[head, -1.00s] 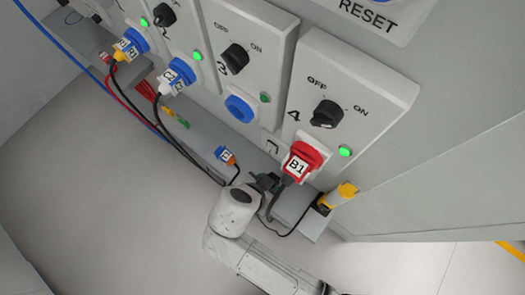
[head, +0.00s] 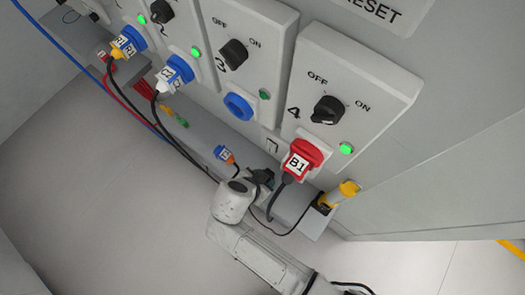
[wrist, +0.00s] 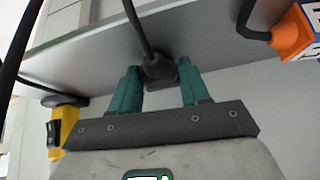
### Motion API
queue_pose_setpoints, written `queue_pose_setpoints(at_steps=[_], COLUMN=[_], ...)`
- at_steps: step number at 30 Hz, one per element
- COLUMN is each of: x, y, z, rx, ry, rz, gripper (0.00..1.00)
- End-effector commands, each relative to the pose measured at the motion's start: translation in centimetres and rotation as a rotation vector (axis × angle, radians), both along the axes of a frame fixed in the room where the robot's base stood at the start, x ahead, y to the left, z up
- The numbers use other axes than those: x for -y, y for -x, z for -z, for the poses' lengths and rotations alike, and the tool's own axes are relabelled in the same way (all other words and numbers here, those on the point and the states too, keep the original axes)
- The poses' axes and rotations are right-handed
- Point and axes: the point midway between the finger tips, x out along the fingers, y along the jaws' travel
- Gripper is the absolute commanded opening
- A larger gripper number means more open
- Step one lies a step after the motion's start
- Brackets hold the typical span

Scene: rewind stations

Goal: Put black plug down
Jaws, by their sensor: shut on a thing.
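My gripper (wrist: 159,86), with two teal fingers, is shut on the black plug (wrist: 157,68). A black cable runs up from the plug in the wrist view. The plug is close to the edge of the grey shelf (wrist: 85,58); I cannot tell whether they touch. In the head view my gripper (head: 262,179) is at the shelf (head: 200,137) below the sockets, left of the red B1 plug (head: 299,160). The black plug is hard to make out there, partly hidden by my gripper.
A blue and orange plug (head: 226,156) lies on the shelf left of my gripper. A yellow plug (head: 343,193) is at the shelf's right end. Red B1 sits in socket 4; blue socket 3 (head: 239,106) is empty. Cables hang nearby. The floor in front is clear.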

Motion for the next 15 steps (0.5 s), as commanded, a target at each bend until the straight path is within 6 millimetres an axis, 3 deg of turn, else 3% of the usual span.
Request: queue_pose_setpoints(at_steps=[1,2,9,15], x=[0.02,0.01,0.03,0.06], y=[0.00,0.01,0.03,0.04], z=[0.33,0.23,0.19,0.20], rx=[0.000,0.000,-0.001,-0.002], ry=[0.000,0.000,0.001,0.002], rz=[0.000,0.000,0.000,0.000], gripper=[0.09,0.48,0.71,0.71])
